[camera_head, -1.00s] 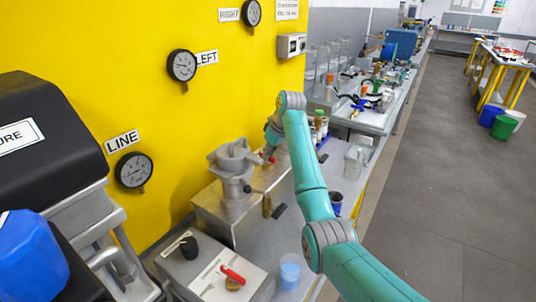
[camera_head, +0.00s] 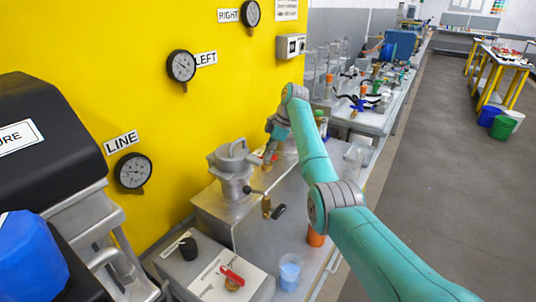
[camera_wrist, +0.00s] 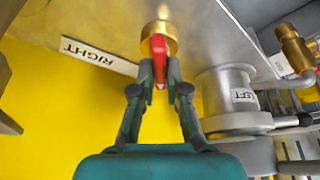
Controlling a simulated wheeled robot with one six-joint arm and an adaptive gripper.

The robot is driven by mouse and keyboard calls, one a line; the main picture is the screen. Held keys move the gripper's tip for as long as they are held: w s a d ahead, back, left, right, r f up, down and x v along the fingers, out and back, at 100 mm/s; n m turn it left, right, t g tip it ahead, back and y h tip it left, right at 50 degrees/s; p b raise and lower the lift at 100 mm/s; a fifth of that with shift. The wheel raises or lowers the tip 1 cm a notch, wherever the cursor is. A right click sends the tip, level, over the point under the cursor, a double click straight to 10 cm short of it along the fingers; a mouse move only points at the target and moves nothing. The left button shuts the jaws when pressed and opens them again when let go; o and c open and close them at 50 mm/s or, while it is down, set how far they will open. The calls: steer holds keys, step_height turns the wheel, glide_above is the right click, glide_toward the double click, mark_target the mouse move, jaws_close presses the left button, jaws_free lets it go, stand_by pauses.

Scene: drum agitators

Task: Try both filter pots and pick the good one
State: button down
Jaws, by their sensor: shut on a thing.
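The filter pot with a LEFT label (camera_wrist: 244,96) is grey metal and stands at the right in the wrist view. In the head view a grey pot (camera_head: 232,160) stands on a metal bench. A second pot is not clearly visible. My gripper (camera_wrist: 159,75) is shut on the red handle (camera_wrist: 159,58) of a brass valve (camera_wrist: 160,32), beside a RIGHT label (camera_wrist: 98,56). In the head view my gripper (camera_head: 270,150) is just right of the pot. RIGHT (camera_head: 251,13), LEFT (camera_head: 181,66) and LINE (camera_head: 133,171) gauges hang on the yellow wall; their readings are too small to tell.
A brass valve with a black handle (camera_head: 267,206) projects from the bench front. A clear cup with bluish contents (camera_head: 289,271) and a red-handled tool on a pale plate (camera_head: 232,277) are near the front. An orange object (camera_head: 315,237) stands by my arm.

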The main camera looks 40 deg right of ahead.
steer(key=shift+n, duration=0.5)
steer(key=c, duration=1.2)
jaws_free()
steer(key=v, duration=1.2)
steer(key=shift+w+d, duration=0.1)
steer(key=shift+w, duration=0.15)
